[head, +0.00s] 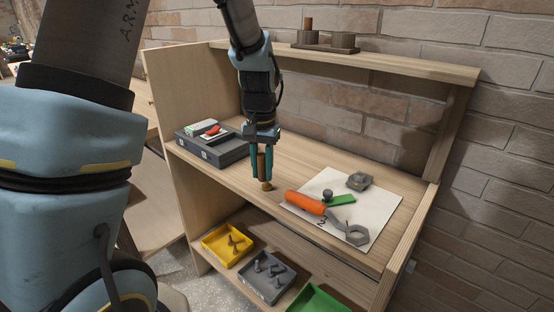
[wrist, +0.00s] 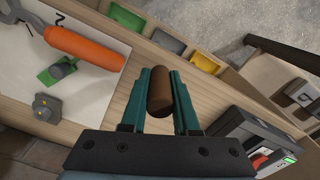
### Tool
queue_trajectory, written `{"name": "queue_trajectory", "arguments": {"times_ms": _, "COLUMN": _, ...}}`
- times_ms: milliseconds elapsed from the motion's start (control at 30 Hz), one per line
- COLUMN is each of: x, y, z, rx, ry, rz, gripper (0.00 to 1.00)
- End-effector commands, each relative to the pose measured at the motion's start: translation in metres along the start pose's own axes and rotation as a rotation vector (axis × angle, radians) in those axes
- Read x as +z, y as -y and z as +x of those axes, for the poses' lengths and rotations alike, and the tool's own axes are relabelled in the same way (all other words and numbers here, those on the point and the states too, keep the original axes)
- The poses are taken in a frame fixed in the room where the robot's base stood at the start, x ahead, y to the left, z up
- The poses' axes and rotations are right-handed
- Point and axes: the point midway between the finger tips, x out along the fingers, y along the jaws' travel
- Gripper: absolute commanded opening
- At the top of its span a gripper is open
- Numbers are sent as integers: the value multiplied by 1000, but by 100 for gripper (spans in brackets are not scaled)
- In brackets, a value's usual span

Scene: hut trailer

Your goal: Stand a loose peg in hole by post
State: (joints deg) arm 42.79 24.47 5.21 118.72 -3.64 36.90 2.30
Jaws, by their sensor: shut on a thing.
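My gripper (head: 262,180) hangs over the bench shelf, its teal fingers pointing down and shut on a brown round peg (head: 261,161). In the wrist view the peg (wrist: 160,94) lies between the two fingers, its round end showing. Any open hole there is not clear from this angle.
A white sheet (head: 374,205) on the bench bears an orange-handled tool (head: 304,203), a green piece and a metal block. A grey case (head: 213,149) lies left. Yellow, grey and green trays stand on the lower shelf. The bench (head: 225,182) between case and sheet is mostly bare.

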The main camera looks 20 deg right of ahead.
Motion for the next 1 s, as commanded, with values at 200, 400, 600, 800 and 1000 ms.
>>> {"name": "queue_trajectory", "arguments": {"times_ms": 200, "x": 24, "y": 47, "z": 34, "rx": -1, "ry": 7, "rz": -121, "gripper": 0}}
{"name": "queue_trajectory", "arguments": {"times_ms": 400, "x": 60, "y": 114, "z": 83, "rx": -1, "ry": 10, "rz": -296, "gripper": 0}}
{"name": "queue_trajectory", "arguments": {"times_ms": 600, "x": 91, "y": 178, "z": 129, "rx": 0, "ry": 7, "rz": -461, "gripper": 0}}
{"name": "queue_trajectory", "arguments": {"times_ms": 800, "x": 111, "y": 219, "z": 159, "rx": 0, "ry": 3, "rz": -564, "gripper": 0}}
{"name": "queue_trajectory", "arguments": {"times_ms": 1000, "x": 125, "y": 247, "z": 180, "rx": 0, "ry": 2, "rz": -637, "gripper": 0}}
